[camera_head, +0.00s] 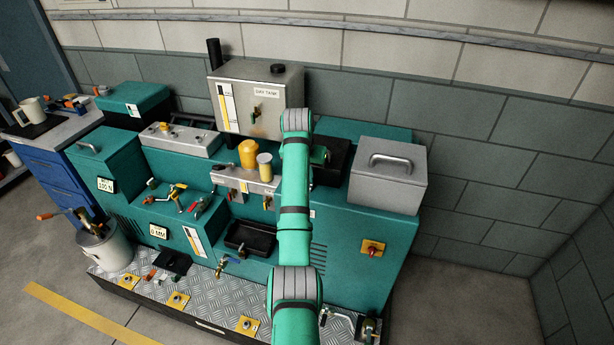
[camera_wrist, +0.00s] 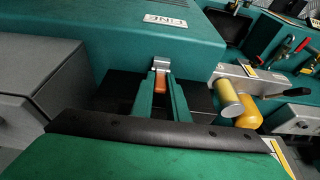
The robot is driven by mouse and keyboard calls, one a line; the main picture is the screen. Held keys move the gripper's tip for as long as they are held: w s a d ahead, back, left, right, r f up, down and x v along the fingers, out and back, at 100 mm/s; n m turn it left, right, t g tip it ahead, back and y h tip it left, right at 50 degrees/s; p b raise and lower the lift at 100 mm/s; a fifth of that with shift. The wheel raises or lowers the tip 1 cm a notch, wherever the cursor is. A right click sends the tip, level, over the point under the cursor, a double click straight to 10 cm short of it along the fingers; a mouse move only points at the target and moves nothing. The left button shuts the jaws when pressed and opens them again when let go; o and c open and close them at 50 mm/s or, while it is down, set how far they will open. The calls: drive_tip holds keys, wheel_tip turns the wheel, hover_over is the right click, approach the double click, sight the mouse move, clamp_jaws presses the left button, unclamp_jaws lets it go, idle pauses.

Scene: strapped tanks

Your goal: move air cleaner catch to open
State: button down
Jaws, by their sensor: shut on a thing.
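The air cleaner catch shows in the wrist view as a metal clasp (camera_wrist: 160,63) with an orange tab (camera_wrist: 161,80), on the front of a green housing (camera_wrist: 130,35). The housing carries a "FINE" label that reads upside down. My gripper (camera_wrist: 161,87) has its two green fingers on either side of the orange tab and is shut on it. The fingertips partly hide the catch's sides. In the head view my arm covers the catch, and my gripper shows only in part, beside a dark recess (camera_head: 333,165) right of the arm.
A grey lidded box (camera_head: 388,177) with a handle stands right of the arm. Yellow and tan cylinders (camera_head: 248,153) stand close on its left. A grey metal tank (camera_head: 255,95) stands behind. Red-handled levers (camera_head: 193,206) lie farther left. The floor at right is clear.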

idle(0.4)
drive_tip(key=c, duration=1.7)
unclamp_jaws()
drive_tip(key=shift+v, duration=5.35)
drive_tip(key=shift+w, duration=0.1)
drive_tip(key=shift+d, duration=0.1)
